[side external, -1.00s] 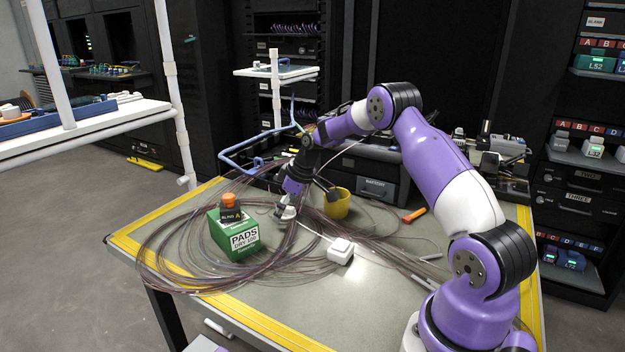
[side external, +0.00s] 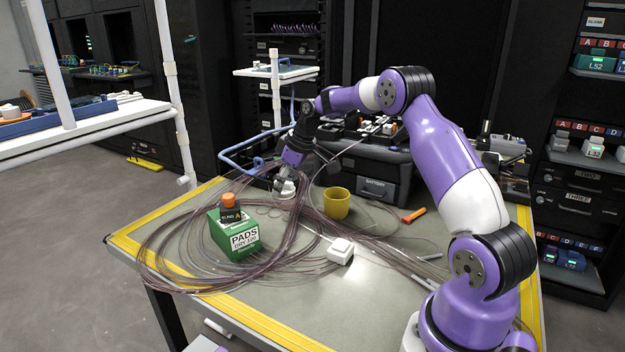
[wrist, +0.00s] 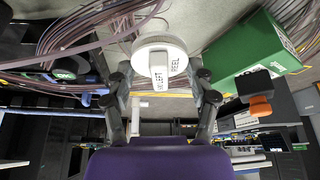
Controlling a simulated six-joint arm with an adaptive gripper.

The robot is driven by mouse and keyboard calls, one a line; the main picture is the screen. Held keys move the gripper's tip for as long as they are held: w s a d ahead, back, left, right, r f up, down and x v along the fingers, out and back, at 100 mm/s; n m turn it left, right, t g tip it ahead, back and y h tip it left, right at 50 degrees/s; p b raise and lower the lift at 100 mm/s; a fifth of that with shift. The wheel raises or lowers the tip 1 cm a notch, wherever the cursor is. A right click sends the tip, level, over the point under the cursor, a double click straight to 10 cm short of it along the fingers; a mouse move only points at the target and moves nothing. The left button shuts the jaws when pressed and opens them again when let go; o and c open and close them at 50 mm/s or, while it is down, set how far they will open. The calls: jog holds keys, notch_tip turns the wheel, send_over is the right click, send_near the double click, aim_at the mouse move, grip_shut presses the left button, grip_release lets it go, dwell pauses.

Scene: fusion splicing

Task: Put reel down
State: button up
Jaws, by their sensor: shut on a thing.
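The white reel (wrist: 160,50) shows large in the wrist view, with a label on which "LEFT" and "REEL" can be read. My gripper (wrist: 163,85) is shut on it, with one finger on each side. In the side view the reel (side external: 287,189) is a small white shape below my gripper (side external: 286,180), among the fibre loops on the table (side external: 300,310). I cannot tell whether its underside touches the table.
A green pads box (side external: 234,240) with an orange-capped bottle (side external: 230,208) on it stands at the left. A yellow cup (side external: 337,203) and a white box (side external: 340,250) are to the right. Loose fibre coils (side external: 170,265) cover much of the table.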

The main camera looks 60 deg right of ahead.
jog(key=r, duration=0.1)
jog(key=a+r+m, duration=0.1)
jog(key=r, duration=0.1)
jog(key=shift+s+r, duration=0.15)
jog(key=shift+s, duration=0.05)
jog(key=s+a+r+m+g+h, duration=0.15)
jog(key=s+a+m+h, duration=0.25)
jog(key=s+a+m, duration=0.55)
jog(key=m+g+h, duration=0.1)
jog(key=m+g, duration=0.2)
jog(key=m, duration=0.7)
send_near(391, 243)
jog(key=shift+s+d+f, duration=0.1)
jog(key=shift+d+f, duration=0.6)
jog(key=shift+d, duration=0.2)
jog(key=shift+d+f, duration=0.15)
jog(key=shift+f, duration=1.95)
jog(key=shift+f, duration=0.1)
